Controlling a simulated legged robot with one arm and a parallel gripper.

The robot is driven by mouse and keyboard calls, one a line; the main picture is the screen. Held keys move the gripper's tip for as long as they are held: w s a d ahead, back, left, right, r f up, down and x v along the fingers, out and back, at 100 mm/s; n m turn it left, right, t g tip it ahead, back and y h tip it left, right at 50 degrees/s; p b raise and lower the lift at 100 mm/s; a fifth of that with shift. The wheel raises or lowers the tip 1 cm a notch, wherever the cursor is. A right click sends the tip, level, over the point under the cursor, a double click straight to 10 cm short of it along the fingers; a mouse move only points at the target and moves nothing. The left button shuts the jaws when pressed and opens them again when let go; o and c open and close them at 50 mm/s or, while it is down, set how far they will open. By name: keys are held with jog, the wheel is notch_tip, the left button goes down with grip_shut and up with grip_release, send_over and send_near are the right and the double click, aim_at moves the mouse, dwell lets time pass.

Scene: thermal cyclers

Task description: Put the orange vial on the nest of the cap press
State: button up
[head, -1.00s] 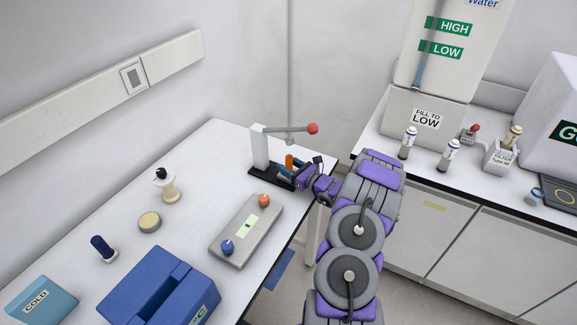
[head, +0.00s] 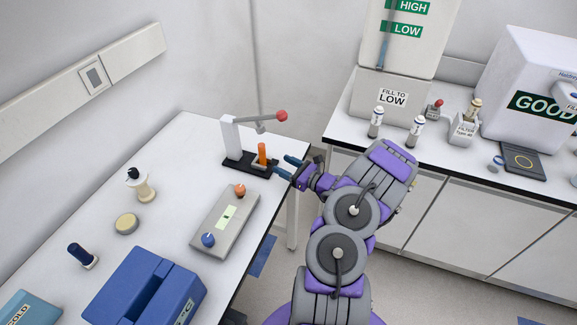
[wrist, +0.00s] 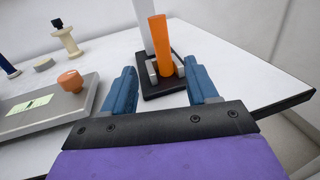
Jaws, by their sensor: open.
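The orange vial (head: 262,154) stands upright on the black base of the cap press (head: 230,138), under its lever arm with the red knob. In the wrist view the orange vial (wrist: 161,45) stands between small grey blocks on the press base (wrist: 160,88), leaning slightly in the picture. My gripper (head: 287,168) is to the right of the press, apart from the vial. In the wrist view its two blue fingers (wrist: 162,82) are spread wide, with nothing held between them. The vial's bottom is partly hidden by the grey blocks.
A grey plate with an orange knob and a blue knob (head: 225,222) lies in front of the press. A blue box (head: 125,290), a dark blue vial (head: 82,256) and a round tan disc (head: 126,223) are at left. The bench's right edge is near my gripper.

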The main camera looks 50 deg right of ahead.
jog(key=shift+s, duration=0.55)
jog(key=w+a+r+n+g+y, duration=0.2)
jog(key=a+r+n+y, duration=0.3)
jog(key=a, duration=0.4)
jog(key=w+a+r+n+g+y, duration=0.2)
jog(key=w+a+r+n+y, duration=0.15)
jog(key=a+r, duration=0.45)
jog(key=s+a+r+n+g+y, duration=0.1)
jog(key=s+a+r+n+g, duration=0.1)
jog(key=s+a+n+g, duration=0.45)
jog(key=s+a+r+n+g, duration=0.2)
jog(key=a+n, duration=0.1)
jog(key=a, duration=0.7)
jog(key=s+a+r+n+g+y, duration=0.1)
jog(key=s+a+r+n+g, duration=0.25)
jog(key=a, duration=0.55)
jog(key=s+a+n+g+h, duration=0.2)
jog(key=s+n+g+h, duration=0.5)
jog(key=s, duration=1)
jog(key=s+d+n+t+h, duration=0.3)
jog(key=s+d+n+h, duration=0.2)
jog(key=s+d+h, duration=0.1)
jog(key=shift+s+r+n+h, duration=0.25)
jog(key=shift+s+n+h, duration=0.1)
jog(key=shift+s, duration=0.3)
